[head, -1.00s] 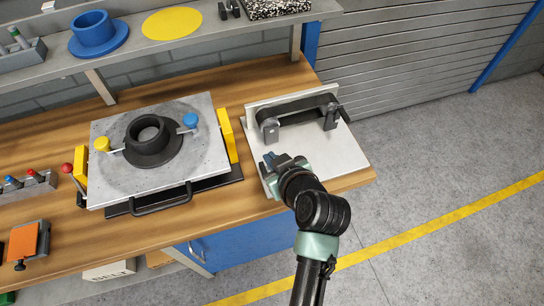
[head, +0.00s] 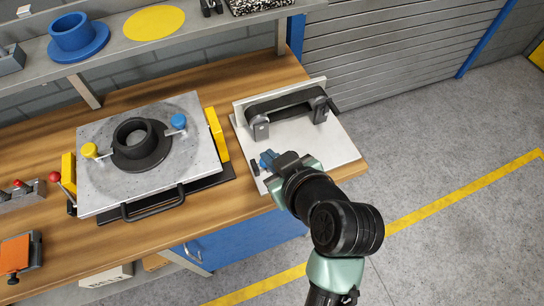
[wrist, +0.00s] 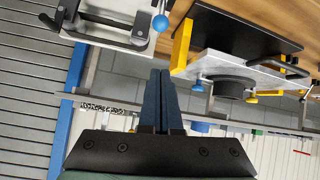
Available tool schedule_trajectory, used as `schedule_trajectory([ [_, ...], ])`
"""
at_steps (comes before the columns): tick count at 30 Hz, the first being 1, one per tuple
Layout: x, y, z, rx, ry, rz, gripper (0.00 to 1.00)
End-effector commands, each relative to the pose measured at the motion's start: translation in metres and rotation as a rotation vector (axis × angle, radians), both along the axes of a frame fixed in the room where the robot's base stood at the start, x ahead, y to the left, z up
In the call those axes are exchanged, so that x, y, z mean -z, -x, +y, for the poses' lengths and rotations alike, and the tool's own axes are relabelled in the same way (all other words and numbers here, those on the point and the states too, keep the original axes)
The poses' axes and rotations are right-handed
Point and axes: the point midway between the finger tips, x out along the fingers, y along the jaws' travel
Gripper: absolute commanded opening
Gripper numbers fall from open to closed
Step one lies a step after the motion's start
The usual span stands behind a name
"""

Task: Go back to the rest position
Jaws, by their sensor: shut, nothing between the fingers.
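My gripper (head: 262,163) is at the front left part of the white plate of the belt fixture (head: 333,146) in the head view. In the wrist view its two blue fingers (wrist: 160,100) lie together with nothing between them. I cannot tell its exact height above the plate. The black belt (head: 284,107) runs around two grey posts at the back of that plate. A small black part (head: 254,167) shows just left of my fingers. In the wrist view a blue ball knob (wrist: 161,23) shows beyond the fingers.
A metal pallet (head: 101,185) with a black flanged hub (head: 140,146) and yellow side blocks stands left on the wooden bench (head: 210,240). A shelf (head: 150,45) with a blue flanged part (head: 76,36) and a yellow disc (head: 143,20) runs behind. Open floor lies right.

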Motion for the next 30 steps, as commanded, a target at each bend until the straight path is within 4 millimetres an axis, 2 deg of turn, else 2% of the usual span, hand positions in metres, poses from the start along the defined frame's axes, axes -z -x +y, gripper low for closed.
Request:
schedule_trajectory([
  [19,-0.002,0.002,-0.001,0.001,0.0,-0.001,0.0],
  [21,-0.009,-0.002,-0.002,0.01,0.005,-0.018,0.0],
  [23,-0.022,-0.011,-0.005,0.031,0.012,-0.055,0.0],
  [26,-0.067,-0.034,-0.011,0.096,0.025,-0.177,0.0],
  [29,-0.136,-0.058,-0.013,0.175,0.016,-0.359,0.0],
  [30,-0.167,-0.065,-0.012,0.203,0.003,-0.441,0.0],
])
